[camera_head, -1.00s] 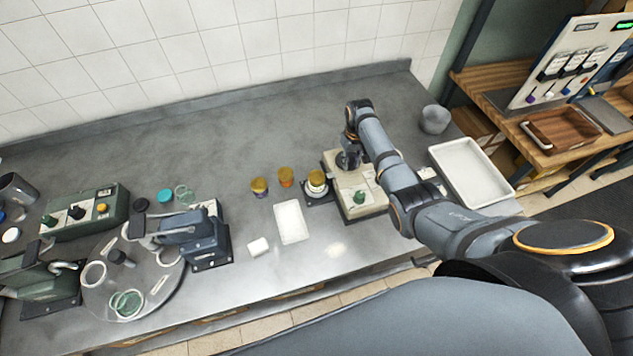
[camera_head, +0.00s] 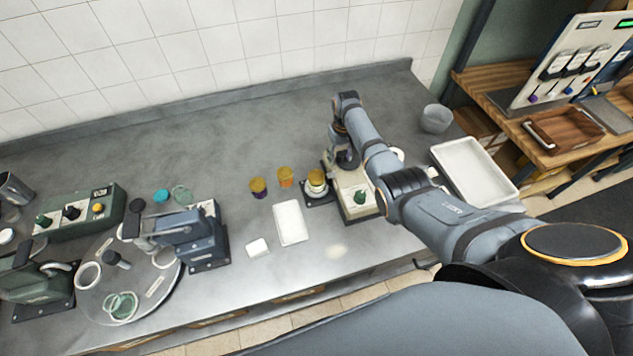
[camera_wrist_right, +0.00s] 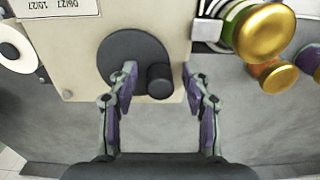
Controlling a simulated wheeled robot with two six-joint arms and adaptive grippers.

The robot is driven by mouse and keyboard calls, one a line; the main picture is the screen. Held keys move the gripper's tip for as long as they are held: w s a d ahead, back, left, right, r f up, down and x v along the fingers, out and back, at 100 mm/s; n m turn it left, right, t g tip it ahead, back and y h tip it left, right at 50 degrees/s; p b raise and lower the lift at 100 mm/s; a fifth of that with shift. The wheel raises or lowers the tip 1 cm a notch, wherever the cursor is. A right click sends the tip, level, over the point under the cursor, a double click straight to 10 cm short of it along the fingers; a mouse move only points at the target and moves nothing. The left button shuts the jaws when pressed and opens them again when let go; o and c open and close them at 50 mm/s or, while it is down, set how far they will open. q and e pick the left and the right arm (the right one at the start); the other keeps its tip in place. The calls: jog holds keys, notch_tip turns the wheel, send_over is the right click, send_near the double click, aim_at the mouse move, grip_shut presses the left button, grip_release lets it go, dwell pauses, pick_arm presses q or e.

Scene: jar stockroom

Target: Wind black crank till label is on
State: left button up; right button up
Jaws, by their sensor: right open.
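My right gripper (camera_wrist_right: 158,82) is open, one finger on either side of the crank knob, with gaps visible. In the head view my right arm hides much of the machine and the gripper tip (camera_head: 343,158). A gold-lidded jar (camera_head: 316,182) stands in the holder beside the machine; it also shows in the wrist view (camera_wrist_right: 262,32). My left gripper is out of view.
Two more gold-lidded jars (camera_head: 285,176) (camera_head: 258,187) stand left of the machine. A blue press (camera_head: 190,240) stands further left. A white bin (camera_head: 474,170) is at right. The back of the bench is clear.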

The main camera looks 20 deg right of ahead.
notch_tip(320, 180, up, 3)
jog(key=p, duration=0.2)
jog(key=shift+r+p, duration=0.1)
jog(key=shift+p, duration=0.2)
jog(key=shift+r+b, duration=0.25)
jog(key=shift+b, duration=0.05)
jog(key=shift+r, duration=2.2)
